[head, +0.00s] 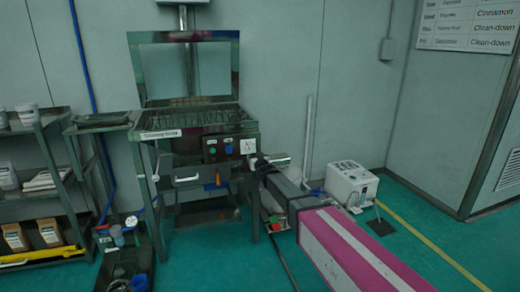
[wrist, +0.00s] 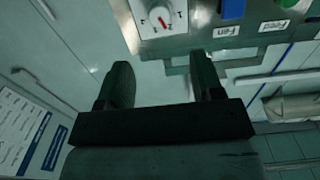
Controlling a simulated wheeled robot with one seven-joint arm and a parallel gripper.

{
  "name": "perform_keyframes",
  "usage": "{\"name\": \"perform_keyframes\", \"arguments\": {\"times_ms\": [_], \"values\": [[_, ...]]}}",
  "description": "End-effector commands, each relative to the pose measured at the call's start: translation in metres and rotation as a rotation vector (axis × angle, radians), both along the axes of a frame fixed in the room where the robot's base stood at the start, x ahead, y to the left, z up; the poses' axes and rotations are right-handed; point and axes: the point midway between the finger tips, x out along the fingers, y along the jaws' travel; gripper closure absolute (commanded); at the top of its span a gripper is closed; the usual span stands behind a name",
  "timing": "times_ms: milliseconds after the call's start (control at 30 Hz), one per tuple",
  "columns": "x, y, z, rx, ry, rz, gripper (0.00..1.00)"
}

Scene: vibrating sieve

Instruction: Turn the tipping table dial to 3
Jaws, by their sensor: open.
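The tipping table (head: 155,134) stands against the wall in the head view. Its dial (wrist: 162,19) shows at the top of the wrist view as a white knob on a white numbered plate, with a red mark toward the picture's lower right. The number at the mark is too small to read surely. In the head view the dial plate (head: 248,146) is at the right end of the dark control panel. My gripper (wrist: 163,82) is open and empty, its two fingers spread below the dial in the wrist view and apart from it. It shows just right of the panel in the head view (head: 270,162).
A blue button (wrist: 233,9) labelled Fan and a green one (wrist: 289,3) sit beside the dial. An orange handle (head: 217,178) hangs below the panel. A shelf rack (head: 35,200) stands at left, a white box machine (head: 351,185) at right.

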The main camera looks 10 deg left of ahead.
Motion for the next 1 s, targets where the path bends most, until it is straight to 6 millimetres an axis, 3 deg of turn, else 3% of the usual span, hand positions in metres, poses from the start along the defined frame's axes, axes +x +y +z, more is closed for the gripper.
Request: {"name": "perform_keyframes", "arguments": {"times_ms": [600, 1000], "values": [[0.081, 0.047, -0.001, -0.001, 0.002, -0.002, 0.39], [0.088, 0.052, -0.001, -0.002, 0.003, -0.003, 0.39]]}}
